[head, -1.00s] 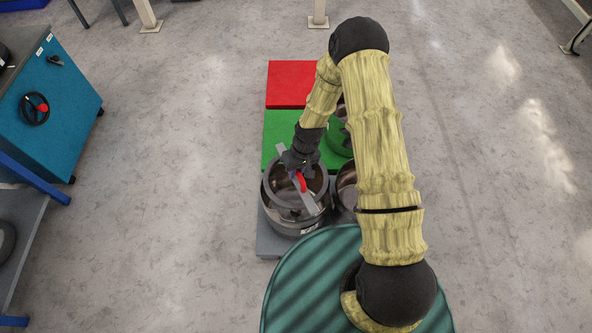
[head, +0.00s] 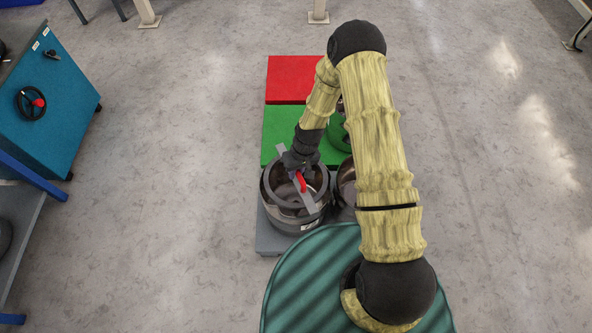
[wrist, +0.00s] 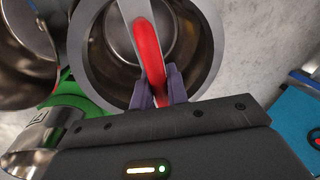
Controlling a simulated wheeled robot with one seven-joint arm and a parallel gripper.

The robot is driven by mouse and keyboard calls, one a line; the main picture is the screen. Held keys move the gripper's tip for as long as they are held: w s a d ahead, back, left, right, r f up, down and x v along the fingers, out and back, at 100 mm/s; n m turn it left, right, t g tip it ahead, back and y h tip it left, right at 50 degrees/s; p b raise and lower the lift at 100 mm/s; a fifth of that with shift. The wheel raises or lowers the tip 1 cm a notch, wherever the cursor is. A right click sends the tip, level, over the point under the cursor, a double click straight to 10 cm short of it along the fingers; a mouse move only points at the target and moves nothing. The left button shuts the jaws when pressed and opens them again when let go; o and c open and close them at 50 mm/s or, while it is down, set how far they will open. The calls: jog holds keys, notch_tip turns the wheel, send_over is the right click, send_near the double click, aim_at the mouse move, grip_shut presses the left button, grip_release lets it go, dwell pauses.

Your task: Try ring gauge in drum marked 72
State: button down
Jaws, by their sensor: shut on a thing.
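The ring gauge is a grey ring with a flat crossbar (head: 309,201) and a red handle (head: 301,182). My gripper (head: 299,168) is shut on the red handle, which also shows in the wrist view (wrist: 150,50). The ring lies over the mouth of a grey metal drum (head: 290,224) at the front left of the group. I cannot tell whether the ring rests on the rim or sits inside it. The drum has a small white label (head: 307,227), too small to read, so I cannot tell which drum is marked 72.
A second drum (head: 346,186) stands close on the right, partly behind my arm. A green mat (head: 283,132) and a red mat (head: 292,78) lie beyond. A blue cabinet (head: 62,105) stands left; floor between is clear.

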jog(key=shift+f, duration=0.55)
jog(key=c, duration=1.3)
grip_release()
jog(key=w+d+r+p, duration=0.1)
jog(key=d+r+p, duration=0.2)
jog(key=r, duration=1.4)
jog(key=shift+w, duration=0.15)
